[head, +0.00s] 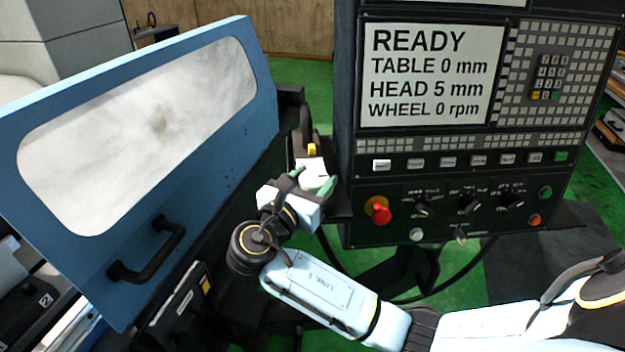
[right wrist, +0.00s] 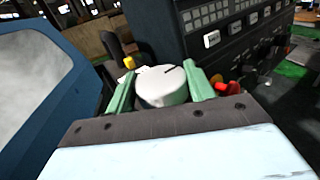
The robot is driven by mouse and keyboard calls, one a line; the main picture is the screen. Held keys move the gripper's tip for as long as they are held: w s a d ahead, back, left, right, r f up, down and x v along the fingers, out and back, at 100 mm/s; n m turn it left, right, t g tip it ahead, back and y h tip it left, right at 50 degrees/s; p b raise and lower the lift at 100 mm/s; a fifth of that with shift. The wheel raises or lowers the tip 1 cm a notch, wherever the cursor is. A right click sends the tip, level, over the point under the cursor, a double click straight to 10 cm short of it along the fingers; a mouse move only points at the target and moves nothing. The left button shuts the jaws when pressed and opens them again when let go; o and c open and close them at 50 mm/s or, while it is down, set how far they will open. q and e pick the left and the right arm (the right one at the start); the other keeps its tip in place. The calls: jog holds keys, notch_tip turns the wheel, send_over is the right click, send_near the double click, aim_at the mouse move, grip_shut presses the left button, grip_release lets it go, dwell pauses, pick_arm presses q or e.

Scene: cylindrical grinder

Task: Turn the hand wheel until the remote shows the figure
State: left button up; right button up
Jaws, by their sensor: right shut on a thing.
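The hand wheel (right wrist: 162,86) is a round white dial with a dark line on its top face, seen in the right wrist view. It also shows in the head view (head: 315,174), partly covered by my gripper. My right gripper (head: 311,180) is shut on it, with one green finger on each side of its rim; both fingers show in the right wrist view (right wrist: 160,90). A yellow part (head: 312,150) stands just behind the wheel. The remote's body is mostly hidden, and I can read no figure on it. My left gripper is out of view.
The control panel's screen (head: 432,75) reads READY, TABLE 0 mm, HEAD 5 mm, WHEEL 0 rpm. A red knob (head: 380,213) sits on the panel close to the right of my gripper. The blue machine door (head: 200,200) with a black handle (head: 150,262) is on the left.

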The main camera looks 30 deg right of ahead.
jog(key=shift+r, duration=0.1)
jog(key=o, duration=1)
jog(key=shift+c, duration=0.2)
jog(key=b+v, duration=0.2)
jog(key=v, duration=1.1)
jog(key=shift+a, duration=0.15)
dwell(0.4)
